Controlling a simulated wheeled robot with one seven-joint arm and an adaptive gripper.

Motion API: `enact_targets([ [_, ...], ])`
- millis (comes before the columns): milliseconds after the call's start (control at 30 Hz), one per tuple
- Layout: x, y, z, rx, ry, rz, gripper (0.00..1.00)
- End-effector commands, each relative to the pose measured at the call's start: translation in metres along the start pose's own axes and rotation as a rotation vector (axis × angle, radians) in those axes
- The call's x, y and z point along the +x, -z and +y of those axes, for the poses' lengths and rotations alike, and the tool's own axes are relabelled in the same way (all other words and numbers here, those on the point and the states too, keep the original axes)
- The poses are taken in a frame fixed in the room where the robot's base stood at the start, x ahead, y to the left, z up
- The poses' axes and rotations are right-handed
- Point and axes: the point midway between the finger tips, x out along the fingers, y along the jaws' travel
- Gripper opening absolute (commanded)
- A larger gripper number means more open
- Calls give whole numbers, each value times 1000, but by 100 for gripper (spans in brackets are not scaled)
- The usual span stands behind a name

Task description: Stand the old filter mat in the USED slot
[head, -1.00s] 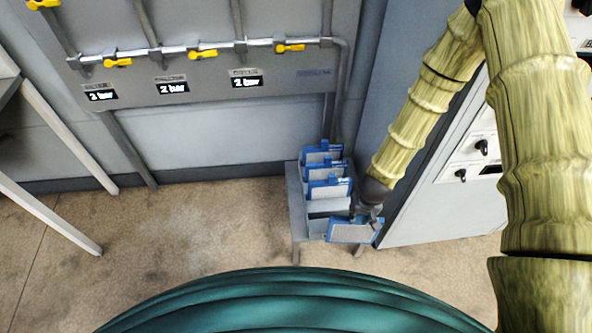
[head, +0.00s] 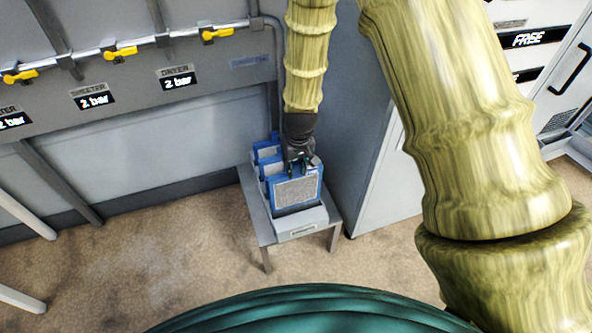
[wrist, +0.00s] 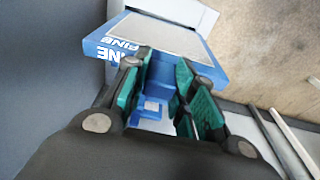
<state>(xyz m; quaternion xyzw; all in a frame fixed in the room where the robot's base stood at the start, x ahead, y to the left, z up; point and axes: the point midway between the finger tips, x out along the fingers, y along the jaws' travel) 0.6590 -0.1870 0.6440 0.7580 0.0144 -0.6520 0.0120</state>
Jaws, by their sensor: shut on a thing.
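The filter mat in my grip is a grey panel in a blue frame (head: 298,191). It is close to upright at the front end of a grey slotted rack (head: 316,217). My gripper (head: 299,160) comes down from above and is shut at its top edge. In the wrist view the mat's blue frame with the print FINE (wrist: 110,50) lies beyond the fingertips (wrist: 160,85), and a blue part shows between the fingers. Whether the mat's lower edge is seated in a slot is hard to tell. The small front label (head: 303,229) is unreadable.
The rack is on a small grey table (head: 249,203), close to a grey cabinet (head: 372,190) on the right. Pipes with yellow valves (head: 120,53) run along the wall. Floor is clear to the left.

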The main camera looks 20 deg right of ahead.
Motion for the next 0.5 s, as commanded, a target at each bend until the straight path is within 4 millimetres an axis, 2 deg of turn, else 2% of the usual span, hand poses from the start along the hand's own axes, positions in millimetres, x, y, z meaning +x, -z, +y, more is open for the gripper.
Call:
enact_targets([
  [33, 3, 4, 2, -1, 0, 3, 0],
  [200, -6, 11, 7, 2, -1, 2, 0],
  [500, -5, 12, 8, 4, 0, 0, 0],
])
